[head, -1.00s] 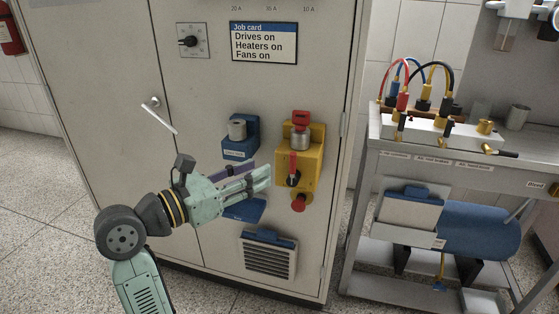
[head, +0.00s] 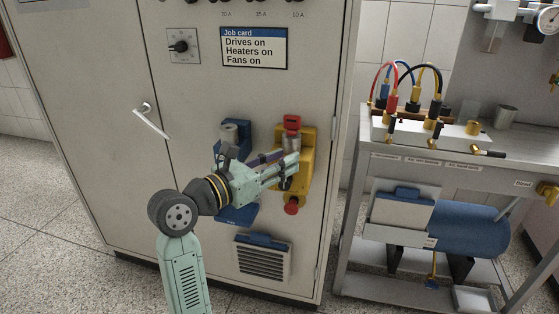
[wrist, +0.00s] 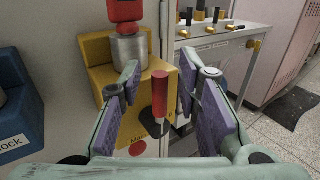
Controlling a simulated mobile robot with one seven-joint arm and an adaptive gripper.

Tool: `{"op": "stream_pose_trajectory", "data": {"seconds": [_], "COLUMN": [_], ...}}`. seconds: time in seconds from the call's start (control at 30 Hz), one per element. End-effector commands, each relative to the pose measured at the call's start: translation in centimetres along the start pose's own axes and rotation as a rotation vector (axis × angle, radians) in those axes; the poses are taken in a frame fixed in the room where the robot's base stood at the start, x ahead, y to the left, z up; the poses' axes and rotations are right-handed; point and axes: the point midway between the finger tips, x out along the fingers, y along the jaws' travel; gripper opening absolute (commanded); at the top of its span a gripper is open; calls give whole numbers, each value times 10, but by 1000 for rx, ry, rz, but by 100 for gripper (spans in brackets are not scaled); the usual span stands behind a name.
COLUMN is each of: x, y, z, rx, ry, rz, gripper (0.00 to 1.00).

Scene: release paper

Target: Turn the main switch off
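The main switch is a yellow box (head: 309,150) on the cabinet front, also in the wrist view (wrist: 97,48). Its red handle (wrist: 159,94) points up in the wrist view; in the head view my gripper hides it. A grey metal cylinder with a red top (wrist: 128,46) sits at the box's upper part. My gripper (wrist: 171,80) is open, with a purple-padded finger on each side of the handle. Gaps show on both sides, so it does not grip it. In the head view my gripper (head: 293,166) is in front of the box.
A job card (head: 253,48) reads drives, heaters and fans on. A door handle (head: 150,120) sticks out further left. A metal bench (head: 470,160) stands right.

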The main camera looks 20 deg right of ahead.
Motion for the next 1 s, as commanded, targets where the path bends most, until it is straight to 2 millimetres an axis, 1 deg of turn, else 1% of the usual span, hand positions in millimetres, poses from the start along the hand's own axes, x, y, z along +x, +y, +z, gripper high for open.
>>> {"op": "stream_pose_trajectory", "data": {"seconds": [0.03,0.07,0.4,1.0], "x": [0,0,0,0], "y": [0,0,0,0], "z": [0,0,0,0], "rx": [0,0,0,1], "ry": [0,0,0,0], "rz": [0,0,0,0], "gripper": [25,23,1,0]}}
